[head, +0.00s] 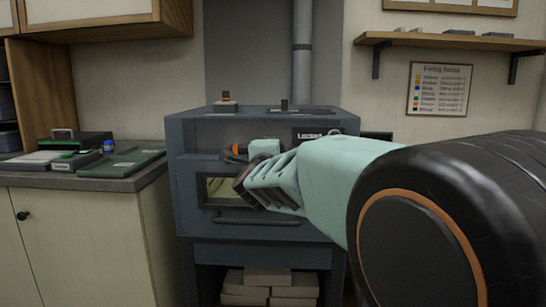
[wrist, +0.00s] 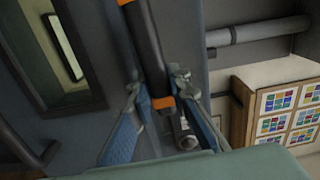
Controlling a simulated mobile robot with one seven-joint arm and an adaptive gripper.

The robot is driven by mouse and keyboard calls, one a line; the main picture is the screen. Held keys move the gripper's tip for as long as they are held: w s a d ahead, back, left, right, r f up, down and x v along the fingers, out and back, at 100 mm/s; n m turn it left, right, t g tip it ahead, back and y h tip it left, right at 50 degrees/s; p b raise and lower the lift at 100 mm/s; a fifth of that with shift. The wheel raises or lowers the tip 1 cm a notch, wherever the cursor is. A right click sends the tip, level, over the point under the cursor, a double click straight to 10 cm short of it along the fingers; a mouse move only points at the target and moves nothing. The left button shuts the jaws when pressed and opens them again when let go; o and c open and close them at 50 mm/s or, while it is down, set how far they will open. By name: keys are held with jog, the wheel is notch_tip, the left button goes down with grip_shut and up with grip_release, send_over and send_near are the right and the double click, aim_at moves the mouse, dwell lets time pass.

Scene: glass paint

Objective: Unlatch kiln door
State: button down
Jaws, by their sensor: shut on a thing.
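The kiln (head: 190,185) is a dark blue-grey box, and its front faces me in the head view. Its door (head: 207,222) has a lit window and looks closed. A small sign on the kiln reads "Locked" (head: 311,134). The latch lever (wrist: 148,45) is a dark bar with orange bands, running between my fingers in the wrist view. Its orange part (head: 236,149) shows just above my gripper (head: 243,176) in the head view. In the wrist view my gripper (wrist: 158,84) is shut on the lever. My arm hides part of the kiln front.
A door handle bar (head: 257,221) runs below the window. A counter (head: 95,182) with trays stands at left. Bricks (head: 267,277) are stacked beneath the kiln. A pipe (head: 302,60) rises behind it, and a shelf (head: 450,41) hangs at right.

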jog(key=shift+f+m, duration=0.1)
jog(key=shift+m, duration=0.3)
jog(key=c, duration=1.8)
grip_release()
